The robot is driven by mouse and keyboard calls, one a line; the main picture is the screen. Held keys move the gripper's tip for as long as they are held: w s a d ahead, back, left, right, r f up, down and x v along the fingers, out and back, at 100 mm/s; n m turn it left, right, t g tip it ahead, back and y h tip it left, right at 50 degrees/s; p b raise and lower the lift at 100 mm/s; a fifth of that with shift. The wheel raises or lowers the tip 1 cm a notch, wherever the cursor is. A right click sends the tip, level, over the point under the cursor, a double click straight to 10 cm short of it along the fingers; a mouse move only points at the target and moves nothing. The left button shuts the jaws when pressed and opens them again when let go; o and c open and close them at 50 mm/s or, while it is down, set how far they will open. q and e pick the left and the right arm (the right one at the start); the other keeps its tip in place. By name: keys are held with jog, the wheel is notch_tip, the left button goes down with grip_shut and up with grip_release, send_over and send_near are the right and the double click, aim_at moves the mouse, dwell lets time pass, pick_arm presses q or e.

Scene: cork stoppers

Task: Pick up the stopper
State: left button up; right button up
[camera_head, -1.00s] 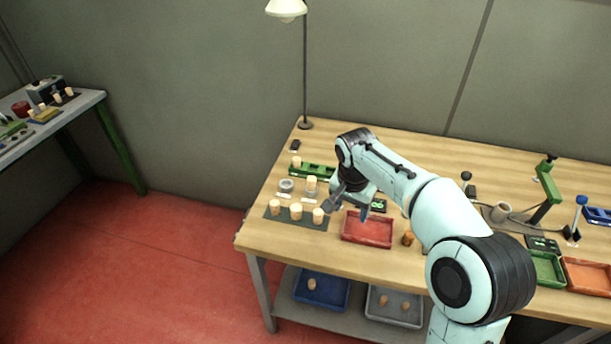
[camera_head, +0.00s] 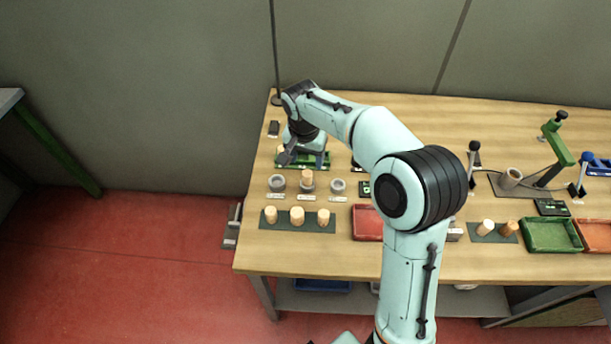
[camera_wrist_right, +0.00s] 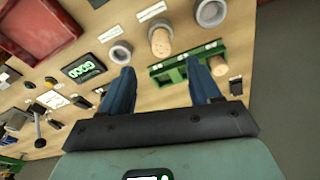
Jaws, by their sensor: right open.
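Several pale cork stoppers are in view; I cannot tell which one is meant. One cork stopper (camera_head: 307,176) stands in the middle grey ring and shows in the right wrist view (camera_wrist_right: 160,41). Another stopper (camera_wrist_right: 217,64) sits at one end of the green rack (camera_wrist_right: 168,75), partly hidden by my arm in the head view. Several more stoppers (camera_head: 297,215) stand on a dark mat in front. My right gripper (camera_head: 305,160) is open and empty, pointing down over the green rack, behind the rings. In the wrist view its fingers (camera_wrist_right: 161,70) are spread wide. My left gripper is out of view.
Empty grey rings (camera_head: 277,183) (camera_head: 338,186) flank the filled one. A red tray (camera_head: 367,224) is partly hidden by my arm. Right of it lie stoppers (camera_head: 486,227) on a mat, a green tray (camera_head: 548,236) and a green stand (camera_head: 557,150). The table's back is mostly clear.

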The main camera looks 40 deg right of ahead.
aim_at(307, 172)
jog(key=f, duration=0.3)
jog(key=shift+w+d+f, duration=0.2)
jog(key=shift+w+f, duration=0.05)
jog(key=shift+w+d+f, duration=0.1)
jog(key=shift+f, duration=0.75)
jog(key=shift+w+d+f, duration=0.15)
jog(key=shift+f, duration=0.75)
jog(key=shift+w+d+f, duration=0.1)
jog(key=shift+f, duration=0.75)
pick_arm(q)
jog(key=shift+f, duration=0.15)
pick_arm(e)
grip_shut()
jog(key=shift+r, duration=0.2)
